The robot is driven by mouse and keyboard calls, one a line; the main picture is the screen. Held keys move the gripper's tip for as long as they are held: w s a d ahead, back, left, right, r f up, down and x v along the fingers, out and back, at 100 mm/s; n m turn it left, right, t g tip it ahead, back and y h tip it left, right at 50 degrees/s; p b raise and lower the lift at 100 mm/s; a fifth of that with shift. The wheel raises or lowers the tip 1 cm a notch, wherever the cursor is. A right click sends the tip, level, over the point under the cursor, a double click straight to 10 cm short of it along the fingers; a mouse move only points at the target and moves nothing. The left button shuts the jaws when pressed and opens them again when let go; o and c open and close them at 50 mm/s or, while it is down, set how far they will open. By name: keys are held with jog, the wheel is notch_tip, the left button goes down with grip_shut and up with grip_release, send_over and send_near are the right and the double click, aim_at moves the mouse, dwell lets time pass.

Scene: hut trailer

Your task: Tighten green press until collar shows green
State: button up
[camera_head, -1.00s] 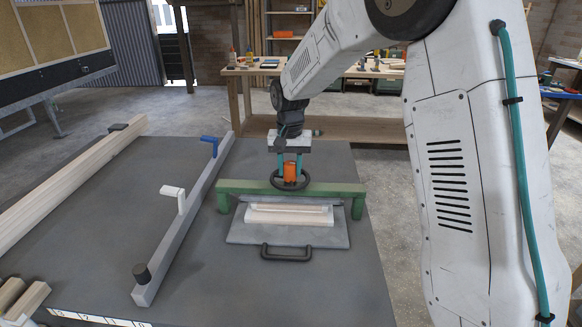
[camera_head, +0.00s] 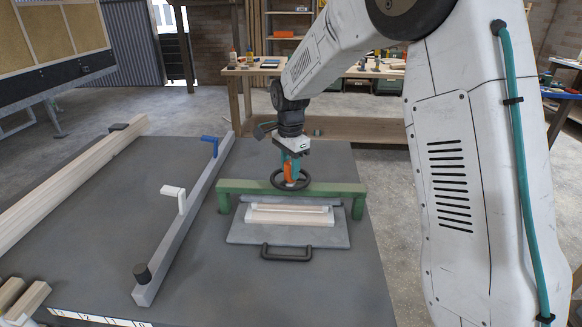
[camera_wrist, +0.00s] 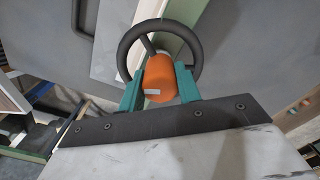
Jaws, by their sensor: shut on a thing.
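The green press (camera_head: 240,187) stands on the grey table as a low bridge-like frame over a pale block (camera_head: 290,215) on a grey plate (camera_head: 325,238). Its black handwheel (camera_head: 305,184) sits above the middle of the beam, with an orange hub (camera_head: 289,170) on top. My gripper (camera_head: 290,173) points down at the hub from above. In the wrist view my gripper's teal fingers (camera_wrist: 159,88) are shut on the orange hub (camera_wrist: 160,76), inside the handwheel ring (camera_wrist: 122,52). No green collar can be made out; the area below the wheel is mostly hidden.
A grey rail (camera_head: 180,240) with a blue lever (camera_head: 210,141), a white lever (camera_head: 173,192) and a black knob (camera_head: 142,273) lies left of the press. Long timber (camera_head: 70,190) lies along the left edge. The table between them is clear.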

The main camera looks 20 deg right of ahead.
jog(key=shift+d+m, duration=0.1)
jog(key=shift+m, duration=1.1)
jog(key=o, duration=1)
jog(key=shift+s+d, duration=0.1)
jog(key=shift+d, duration=0.05)
jog(key=shift+c, duration=0.2)
jog(key=shift+r, duration=3.9)
